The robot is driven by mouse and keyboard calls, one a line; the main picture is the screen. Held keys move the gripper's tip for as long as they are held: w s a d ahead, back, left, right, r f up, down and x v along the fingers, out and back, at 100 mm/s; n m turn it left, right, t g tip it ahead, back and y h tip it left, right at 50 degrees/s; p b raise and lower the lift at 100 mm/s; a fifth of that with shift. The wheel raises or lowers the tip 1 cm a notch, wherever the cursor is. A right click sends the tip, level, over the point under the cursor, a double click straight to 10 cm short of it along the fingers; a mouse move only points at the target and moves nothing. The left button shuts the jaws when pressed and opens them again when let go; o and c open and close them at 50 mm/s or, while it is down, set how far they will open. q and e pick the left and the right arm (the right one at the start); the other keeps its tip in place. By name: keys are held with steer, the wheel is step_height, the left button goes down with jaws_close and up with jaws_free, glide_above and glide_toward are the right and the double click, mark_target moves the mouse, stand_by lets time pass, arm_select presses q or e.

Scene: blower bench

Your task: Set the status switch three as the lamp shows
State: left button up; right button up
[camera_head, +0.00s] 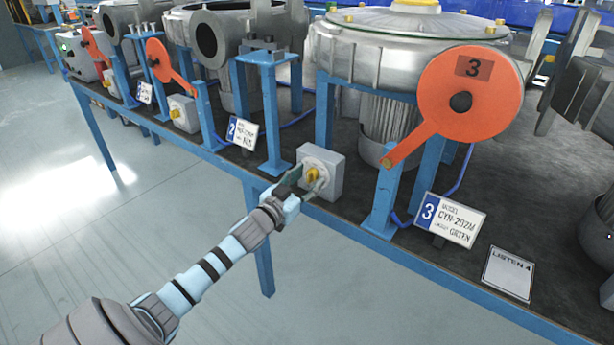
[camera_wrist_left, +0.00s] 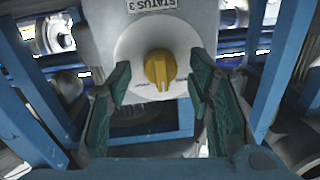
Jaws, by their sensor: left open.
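The status switch three is a grey box (camera_head: 334,168) on the bench's front edge, with a yellow knob (camera_head: 312,176) on its face. In the left wrist view the box (camera_wrist_left: 105,28) carries a STATUS 3 label, and the yellow knob (camera_wrist_left: 158,68) sits on a pale round dial, its narrow end toward the bottom of the picture. My left gripper (camera_head: 303,182) is open, its green-padded fingers on either side of the knob, with gaps visible in the wrist view. I cannot make out a lit lamp for this station. My right gripper is not in view.
A plate numbered 3 (camera_head: 450,220) ends with the word GREEN. A LISTEN card (camera_head: 509,274) lies at right. Blue posts flank the switch. Floor in front is clear.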

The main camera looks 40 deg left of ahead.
arm_select(q)
steer(key=shift+w, duration=0.15)
steer(key=c, duration=1)
jaws_close()
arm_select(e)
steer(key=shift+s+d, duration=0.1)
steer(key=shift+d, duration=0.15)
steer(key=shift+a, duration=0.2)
